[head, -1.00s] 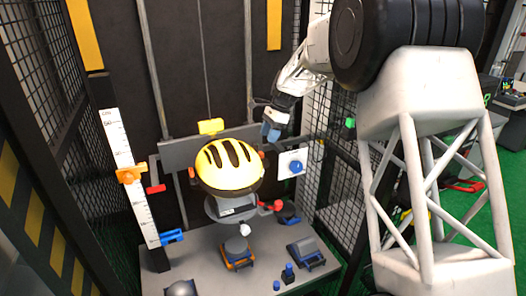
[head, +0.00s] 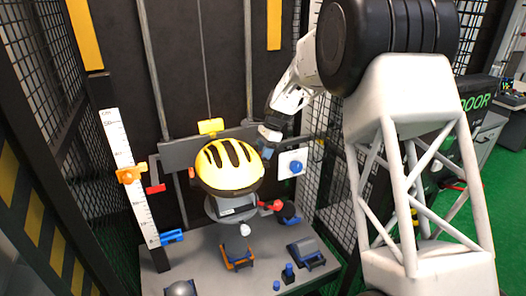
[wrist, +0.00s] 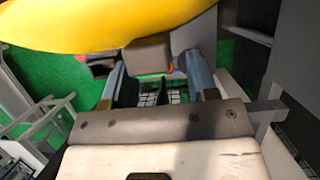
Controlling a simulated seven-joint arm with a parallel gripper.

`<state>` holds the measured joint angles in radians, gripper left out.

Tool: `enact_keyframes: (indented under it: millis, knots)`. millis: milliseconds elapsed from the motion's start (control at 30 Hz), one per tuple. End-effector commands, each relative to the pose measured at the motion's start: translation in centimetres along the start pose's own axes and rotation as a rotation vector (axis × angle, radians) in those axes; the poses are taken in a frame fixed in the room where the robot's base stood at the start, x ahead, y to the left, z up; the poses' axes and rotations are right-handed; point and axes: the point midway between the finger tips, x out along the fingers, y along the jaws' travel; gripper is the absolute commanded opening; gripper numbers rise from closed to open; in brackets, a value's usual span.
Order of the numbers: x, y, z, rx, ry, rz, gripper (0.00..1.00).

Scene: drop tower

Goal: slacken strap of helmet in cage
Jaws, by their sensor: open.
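The yellow helmet (head: 229,163) with black vents sits on a grey headform mount inside the cage. Its yellow shell (wrist: 100,25) also fills the upper left of the wrist view. My gripper (head: 267,150) is close to the right side of the helmet. In the wrist view its two blue-grey fingers (wrist: 158,75) are apart. A dark grey block (wrist: 146,55) shows under the shell near the fingertips, with a small red edge beside it. I cannot tell whether the fingers touch it. I cannot make out the strap clearly.
A white scale post (head: 128,180) with an orange slider stands left of the helmet. A red knob (head: 277,205) sticks out below the helmet's right side. A white panel with a blue button (head: 296,168) is to the right. Several small fixtures stand on the grey base plate (head: 205,262).

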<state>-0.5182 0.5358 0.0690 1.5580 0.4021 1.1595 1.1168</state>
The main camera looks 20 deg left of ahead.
Motion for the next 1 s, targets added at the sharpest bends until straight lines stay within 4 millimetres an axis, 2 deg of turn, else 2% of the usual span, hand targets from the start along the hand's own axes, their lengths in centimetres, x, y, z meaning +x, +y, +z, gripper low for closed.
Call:
enact_keyframes:
  millis: [67,267,300,467,800,1000]
  knots:
    - [0.0,0.0,0.0,0.000,0.000,0.000,0.52]
    - [0.0,0.0,0.0,0.000,0.000,0.000,0.21]
    - [0.0,0.0,0.0,0.000,0.000,0.000,0.20]
    - [-0.2,0.0,0.1,0.000,0.000,-0.001,0.20]
    - [-3.5,0.0,1.3,0.001,-0.001,0.001,0.20]
    - [-3.6,0.0,1.3,0.001,0.000,0.001,0.20]
